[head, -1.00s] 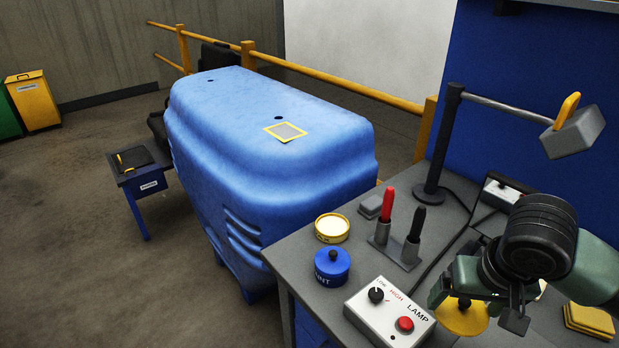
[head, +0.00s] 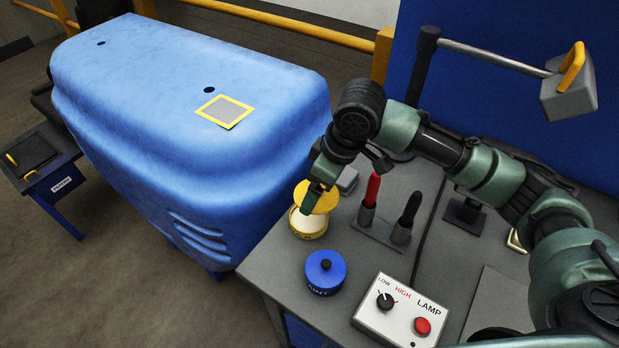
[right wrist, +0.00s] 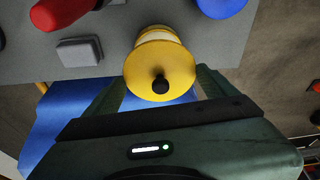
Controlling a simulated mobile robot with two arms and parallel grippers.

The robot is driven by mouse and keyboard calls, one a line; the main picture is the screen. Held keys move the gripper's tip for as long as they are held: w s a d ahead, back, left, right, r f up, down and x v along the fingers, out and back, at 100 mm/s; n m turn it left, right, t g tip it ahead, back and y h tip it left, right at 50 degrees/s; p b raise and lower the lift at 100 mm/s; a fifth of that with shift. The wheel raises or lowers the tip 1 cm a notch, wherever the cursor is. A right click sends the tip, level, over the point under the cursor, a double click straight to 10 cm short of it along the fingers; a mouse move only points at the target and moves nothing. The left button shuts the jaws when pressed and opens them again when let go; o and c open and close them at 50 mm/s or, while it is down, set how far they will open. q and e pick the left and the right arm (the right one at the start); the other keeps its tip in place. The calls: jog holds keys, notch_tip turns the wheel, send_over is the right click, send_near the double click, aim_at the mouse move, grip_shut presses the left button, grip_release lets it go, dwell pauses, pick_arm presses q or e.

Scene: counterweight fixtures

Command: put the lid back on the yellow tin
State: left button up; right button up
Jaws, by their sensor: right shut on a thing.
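The yellow tin (head: 308,232) stands near the left edge of the grey bench; its pale inside shows below the lid. My right gripper (head: 319,186) is shut on the yellow lid (head: 325,203) and holds it over the tin's far part. In the right wrist view the lid (right wrist: 160,62) with its black knob sits between my fingers (right wrist: 160,86), and only a strip of the tin (right wrist: 157,32) shows behind it. I cannot tell whether lid and tin touch. My left gripper is not in view.
A blue tin (head: 326,273) with its lid on stands nearer, beside the lamp control box (head: 400,310). A holder with a red marker (head: 370,190) and a black one stands to the right. A grey block (head: 347,180) lies behind. A large blue housing (head: 190,110) borders the bench.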

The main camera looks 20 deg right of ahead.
jog(key=n, duration=0.1)
jog(key=n+p, duration=0.1)
jog(key=n, duration=0.1)
jog(key=w+n+g+p, duration=0.1)
jog(key=shift+a+f+y, duration=0.35)
jog(key=shift+f+y, duration=0.05)
pick_arm(q)
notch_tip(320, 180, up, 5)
jog(key=p, duration=0.2)
pick_arm(e)
jog(key=n, duration=0.1)
jog(key=w+f+n, duration=0.1)
jog(key=n, duration=0.1)
jog(key=shift+a+f+n+g, duration=0.2)
jog(key=shift+f+n+g, duration=0.1)
jog(key=shift+g, duration=0.1)
jog(key=shift+s+f, duration=0.1)
jog(key=shift+f, duration=0.15)
notch_tip(320, 180, down, 4)
jog(key=b, duration=0.5)
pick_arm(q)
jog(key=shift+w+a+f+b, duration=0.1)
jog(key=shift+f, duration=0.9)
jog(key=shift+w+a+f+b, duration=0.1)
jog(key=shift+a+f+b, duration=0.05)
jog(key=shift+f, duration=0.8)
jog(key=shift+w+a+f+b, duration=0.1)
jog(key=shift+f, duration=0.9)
pick_arm(e)
jog(key=shift+f, duration=1.05)
